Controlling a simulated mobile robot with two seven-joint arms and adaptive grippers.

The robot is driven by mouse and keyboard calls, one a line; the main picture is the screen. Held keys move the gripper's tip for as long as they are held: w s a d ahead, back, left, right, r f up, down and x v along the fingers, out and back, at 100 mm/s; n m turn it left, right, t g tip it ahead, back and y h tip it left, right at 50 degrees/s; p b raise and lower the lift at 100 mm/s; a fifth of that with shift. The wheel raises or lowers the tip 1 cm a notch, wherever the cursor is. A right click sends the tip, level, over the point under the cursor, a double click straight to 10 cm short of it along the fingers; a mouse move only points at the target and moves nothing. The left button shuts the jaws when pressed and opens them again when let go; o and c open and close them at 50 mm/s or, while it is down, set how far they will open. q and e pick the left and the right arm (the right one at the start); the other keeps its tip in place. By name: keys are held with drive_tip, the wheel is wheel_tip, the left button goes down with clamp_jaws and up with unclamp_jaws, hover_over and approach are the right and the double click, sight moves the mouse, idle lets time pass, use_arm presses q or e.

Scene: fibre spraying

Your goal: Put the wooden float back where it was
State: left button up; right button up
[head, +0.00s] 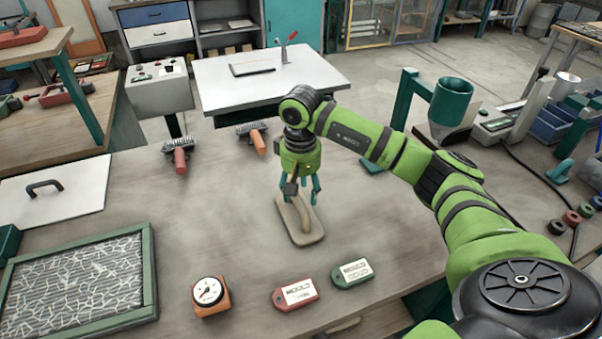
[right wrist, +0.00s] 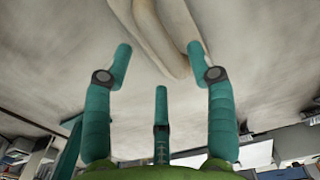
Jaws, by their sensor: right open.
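The wooden float (head: 306,236), a tan rounded board with a raised handle, lies on the workbench (head: 225,215). My right gripper (head: 301,194) is over the float's far end, with its teal fingers pointing down and spread apart. In the right wrist view the fingers of my right gripper (right wrist: 160,62) are open with nothing between them. The float (right wrist: 163,38) shows there beyond the fingertips; whether any finger touches it I cannot tell. My left gripper is not in view.
Two brushes (head: 180,158) (head: 259,142) lie behind the float. A dial gauge (head: 209,296), a red tag (head: 297,293) and a green tag (head: 352,273) lie along the front. A framed mesh panel (head: 148,265) is at left. The bench left of the float is clear.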

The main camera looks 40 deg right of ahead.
sight(300, 200)
wheel_tip(300, 200, up, 8)
drive_tip(key=b, duration=0.1)
drive_tip(key=shift+b, duration=0.4)
